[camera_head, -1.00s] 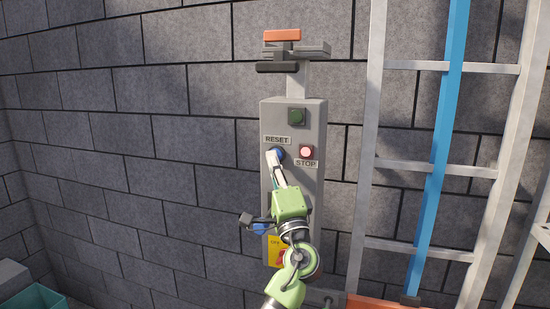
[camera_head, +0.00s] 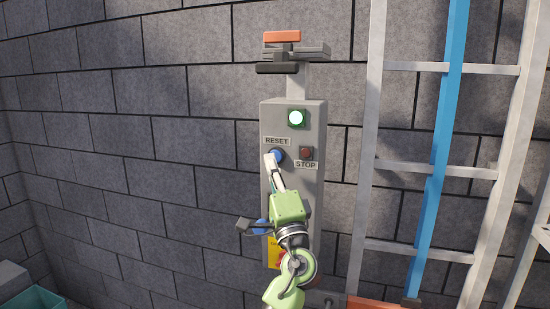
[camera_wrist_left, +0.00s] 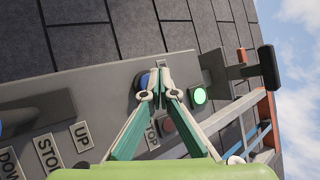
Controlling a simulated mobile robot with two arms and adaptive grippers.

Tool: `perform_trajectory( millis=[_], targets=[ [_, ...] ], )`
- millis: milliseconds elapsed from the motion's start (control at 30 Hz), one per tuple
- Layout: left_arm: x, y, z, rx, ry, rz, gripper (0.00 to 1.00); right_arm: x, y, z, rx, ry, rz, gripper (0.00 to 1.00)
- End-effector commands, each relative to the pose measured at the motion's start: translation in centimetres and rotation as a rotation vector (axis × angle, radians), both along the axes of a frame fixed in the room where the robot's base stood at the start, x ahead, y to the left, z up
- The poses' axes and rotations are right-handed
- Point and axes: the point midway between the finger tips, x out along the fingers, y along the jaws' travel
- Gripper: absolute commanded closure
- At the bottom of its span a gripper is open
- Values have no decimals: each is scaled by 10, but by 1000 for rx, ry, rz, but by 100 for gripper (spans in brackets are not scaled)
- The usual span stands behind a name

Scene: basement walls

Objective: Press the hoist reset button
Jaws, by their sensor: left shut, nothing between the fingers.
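The grey control box (camera_head: 310,185) is fixed to the block wall. The blue reset button (camera_head: 277,155) sits below the RESET label (camera_head: 277,141). A green lamp (camera_head: 296,118) above it is lit, and the red lamp (camera_head: 306,153) above the STOP label is dark. My left gripper (camera_head: 270,158) is shut and empty, its fingertips at the blue button's lower left edge; I cannot tell whether they touch it. In the left wrist view the shut fingertips (camera_wrist_left: 158,88) partly hide the blue button (camera_wrist_left: 145,80), and the lit green lamp (camera_wrist_left: 199,95) is to their right. My right gripper is not in view.
A lever (camera_head: 243,225) sticks out from the box's left side, near my left wrist. A black handle (camera_head: 277,69) juts out above the box. A metal ladder (camera_head: 410,166) and a blue rail (camera_head: 440,150) stand to the right. The wall to the left is bare.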

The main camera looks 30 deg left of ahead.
Motion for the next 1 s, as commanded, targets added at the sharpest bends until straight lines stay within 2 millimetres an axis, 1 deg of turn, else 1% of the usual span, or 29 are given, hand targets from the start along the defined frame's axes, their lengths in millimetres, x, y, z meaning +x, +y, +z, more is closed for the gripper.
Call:
perform_trajectory(
  millis=[333,800,1000],
  targets=[
    [-3,-1,0,0,0,0,100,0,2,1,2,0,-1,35],
    [-45,-11,0,0,0,1,100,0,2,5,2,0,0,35],
    [-49,-12,0,0,0,1,100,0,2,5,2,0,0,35]
  ],
)
